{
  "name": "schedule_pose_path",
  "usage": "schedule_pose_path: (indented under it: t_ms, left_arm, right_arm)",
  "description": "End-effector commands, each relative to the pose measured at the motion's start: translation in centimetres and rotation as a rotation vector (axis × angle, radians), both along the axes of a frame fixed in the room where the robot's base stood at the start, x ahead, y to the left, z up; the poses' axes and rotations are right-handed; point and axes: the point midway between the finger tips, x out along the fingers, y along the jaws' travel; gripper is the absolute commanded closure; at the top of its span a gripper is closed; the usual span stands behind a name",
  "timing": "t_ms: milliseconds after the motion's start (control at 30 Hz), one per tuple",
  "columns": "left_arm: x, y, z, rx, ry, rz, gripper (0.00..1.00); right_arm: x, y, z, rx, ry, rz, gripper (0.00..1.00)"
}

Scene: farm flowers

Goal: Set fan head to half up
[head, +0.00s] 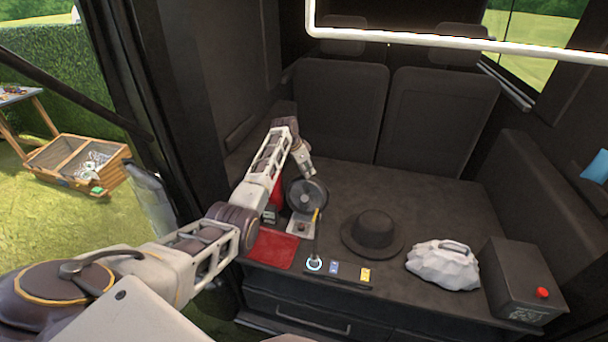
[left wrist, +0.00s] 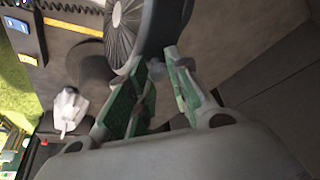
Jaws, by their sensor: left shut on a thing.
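The fan has a round dark head (head: 306,196) above a light grey base (head: 300,226), near the left side of the dark surface in the vehicle. My left gripper (head: 308,172) reaches it from above and is shut on the top rim of the fan head. In the left wrist view the ribbed fan head (left wrist: 128,28) and its dark rim fill the top middle. The green-padded fingers of my left gripper (left wrist: 158,70) close around the rim's edge. The fan's exact tilt is hard to judge. My right gripper is not in view.
A red cloth (head: 272,249) lies left of a switch panel (head: 340,272) with a yellow-tipped lever. A black hat (head: 373,234), a white faceted object (head: 443,264) and a dark box (head: 520,280) with a red button stand to the right. A white bar (head: 450,42) crosses above.

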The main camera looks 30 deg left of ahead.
Motion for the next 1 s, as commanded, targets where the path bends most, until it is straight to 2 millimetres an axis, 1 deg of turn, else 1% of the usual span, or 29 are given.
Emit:
schedule_pose_path:
  t_ms: [33,133,533,567,733,767,1000]
  left_arm:
    - [0.67,-0.16,0.58,-0.003,-0.016,-0.002,1.0]
    - [0.98,-0.11,0.54,-0.003,-0.016,-0.002,1.0]
    - [1.11,-0.11,0.35,-0.003,-0.015,-0.003,1.0]
    - [1.1,-0.12,0.35,-0.003,-0.015,-0.003,0.81]
    - [1.05,-0.14,0.29,-0.003,-0.012,-0.003,0.59]
    - [1.03,-0.11,0.26,-0.003,-0.011,-0.003,0.56]
    - [0.86,0.06,0.03,-0.001,-0.006,0.0,0.56]
  right_arm:
    - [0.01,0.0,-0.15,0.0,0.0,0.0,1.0]
    - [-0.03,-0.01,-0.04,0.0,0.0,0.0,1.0]
    - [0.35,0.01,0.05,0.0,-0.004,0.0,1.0]
    - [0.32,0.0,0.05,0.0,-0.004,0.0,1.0]
    - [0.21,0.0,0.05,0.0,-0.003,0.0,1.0]
    - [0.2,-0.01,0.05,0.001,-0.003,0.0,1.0]
    - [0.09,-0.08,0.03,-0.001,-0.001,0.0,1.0]
